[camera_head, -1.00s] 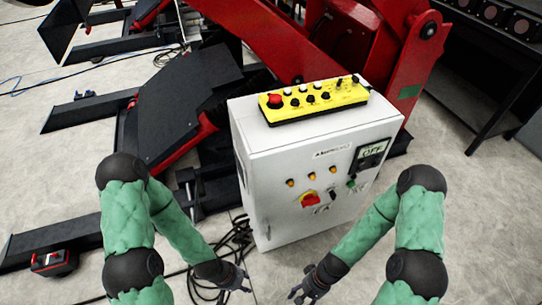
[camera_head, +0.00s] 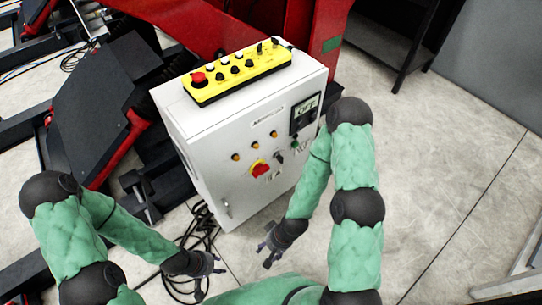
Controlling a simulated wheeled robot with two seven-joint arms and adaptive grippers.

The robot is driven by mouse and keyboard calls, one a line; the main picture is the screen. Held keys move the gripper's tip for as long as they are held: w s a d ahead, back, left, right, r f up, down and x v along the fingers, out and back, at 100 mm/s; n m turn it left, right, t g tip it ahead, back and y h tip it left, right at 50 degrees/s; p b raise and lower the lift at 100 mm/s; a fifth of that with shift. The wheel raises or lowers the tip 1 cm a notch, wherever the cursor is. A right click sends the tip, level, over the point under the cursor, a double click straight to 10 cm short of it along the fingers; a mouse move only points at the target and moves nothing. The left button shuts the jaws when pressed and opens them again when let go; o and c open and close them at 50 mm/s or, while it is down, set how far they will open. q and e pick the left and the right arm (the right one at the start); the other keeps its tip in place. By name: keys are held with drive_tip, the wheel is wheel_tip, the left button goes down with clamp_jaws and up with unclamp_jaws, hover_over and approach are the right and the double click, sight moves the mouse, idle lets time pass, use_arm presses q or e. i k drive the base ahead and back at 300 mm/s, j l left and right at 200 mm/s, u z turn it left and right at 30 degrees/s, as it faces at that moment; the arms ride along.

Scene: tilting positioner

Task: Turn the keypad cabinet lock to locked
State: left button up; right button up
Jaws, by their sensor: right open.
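The white control cabinet (camera_head: 215,165) stands on the floor in the middle of the head view. Its front has a red and yellow rotary switch (camera_head: 260,169), a small black selector (camera_head: 279,158) and a small latch-like part (camera_head: 227,209) near its lower left edge. I cannot tell for certain which part is the keypad cabinet lock. My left gripper (camera_head: 209,271) looks open and empty, low in front of the cabinet. My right gripper (camera_head: 266,254) is open and empty, below the front's lower edge in the picture. Neither gripper touches the cabinet.
A yellow button box (camera_head: 237,76) with a red button lies on the cabinet top. A dark panel (camera_head: 307,108) reading OFF is at the front's upper right. Red machinery (camera_head: 215,25) stands behind. Black cables (camera_head: 203,222) lie on the floor.

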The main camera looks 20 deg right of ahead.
sight(278, 156)
drive_tip(key=i+l+u, duration=0.2)
drive_tip(key=l+u, duration=0.2)
drive_tip(key=l, duration=1.7)
drive_tip(key=l+u, duration=0.4)
drive_tip(key=l, duration=1.65)
